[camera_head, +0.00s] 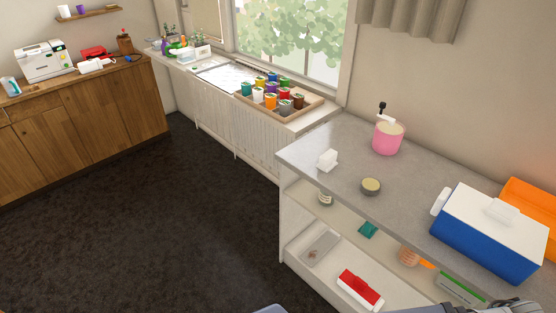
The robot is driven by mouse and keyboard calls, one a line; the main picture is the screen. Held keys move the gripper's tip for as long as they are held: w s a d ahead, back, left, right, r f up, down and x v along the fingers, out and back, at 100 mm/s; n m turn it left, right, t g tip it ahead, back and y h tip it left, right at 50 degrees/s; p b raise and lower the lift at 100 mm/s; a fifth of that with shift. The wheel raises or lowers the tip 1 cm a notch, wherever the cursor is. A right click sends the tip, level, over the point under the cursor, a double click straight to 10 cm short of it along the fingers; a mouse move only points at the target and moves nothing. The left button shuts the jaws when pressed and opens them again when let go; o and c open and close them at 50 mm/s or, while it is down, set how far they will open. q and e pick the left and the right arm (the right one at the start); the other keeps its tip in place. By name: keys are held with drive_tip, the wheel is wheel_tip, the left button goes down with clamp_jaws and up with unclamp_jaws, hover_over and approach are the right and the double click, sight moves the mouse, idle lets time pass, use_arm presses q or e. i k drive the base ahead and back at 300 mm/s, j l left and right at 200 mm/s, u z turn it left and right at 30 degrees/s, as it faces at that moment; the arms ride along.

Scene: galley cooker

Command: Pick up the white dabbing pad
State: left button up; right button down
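A small white block-like object (327,160) stands near the front left edge of the grey counter. It may be the white dabbing pad, but it is too small to be sure. Nothing touches it. Neither of my grippers shows in the head view.
The grey counter (345,140) also holds a pink pot (388,138), a round tin (371,186) and a blue cooler with a white lid (490,235). Shelves below hold a red box (360,289). The dark floor (150,230) is clear.

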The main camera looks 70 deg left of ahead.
sight(328, 161)
drive_tip(key=u, duration=1.9)
